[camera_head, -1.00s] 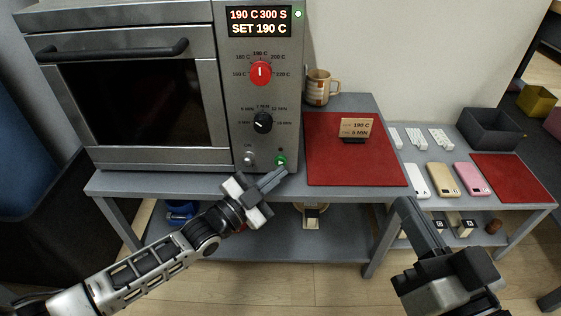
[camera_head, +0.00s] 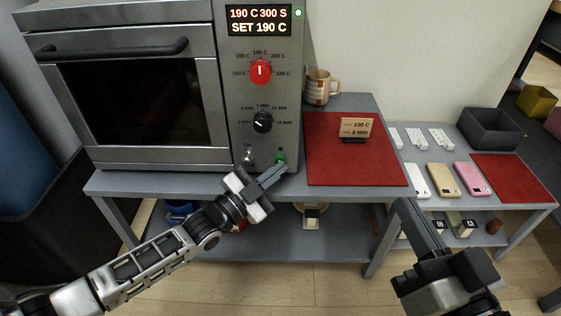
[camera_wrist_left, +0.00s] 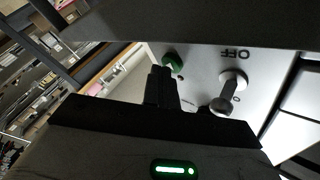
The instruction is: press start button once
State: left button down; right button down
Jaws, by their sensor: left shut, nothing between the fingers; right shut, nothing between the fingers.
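The green start button (camera_head: 281,159) is at the lower right of the oven's control panel (camera_head: 262,195). My left gripper (camera_head: 284,168) is shut and empty, with its fingertips right at the button; I cannot tell whether they touch it. In the left wrist view the green button (camera_wrist_left: 173,61) shows just beyond the shut fingertips (camera_wrist_left: 160,72). The display (camera_head: 258,21) reads 190 C 300 S and SET 190 C, with a green light beside it. My right gripper (camera_head: 408,205) is shut and empty in front of the tables.
A metal toggle switch (camera_head: 248,158) sits just left of the button, beside OFF lettering in the wrist view. The black dial (camera_head: 262,122) and red dial (camera_head: 260,71) are above.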

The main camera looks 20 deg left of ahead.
pick_arm(q)
jog(key=shift+w, duration=0.2)
dwell(0.5)
jog(key=shift+s+d+p, duration=0.2)
jog(key=shift+s+p, duration=0.45)
jog(key=shift+s, duration=0.2)
jog(key=s+p, duration=0.1)
jog(key=s, duration=0.1)
jog(key=s+d+p, duration=0.1)
jog(key=s+p, duration=0.1)
jog(key=shift+s+d, duration=0.2)
jog(key=shift+s, duration=0.2)
dwell(0.4)
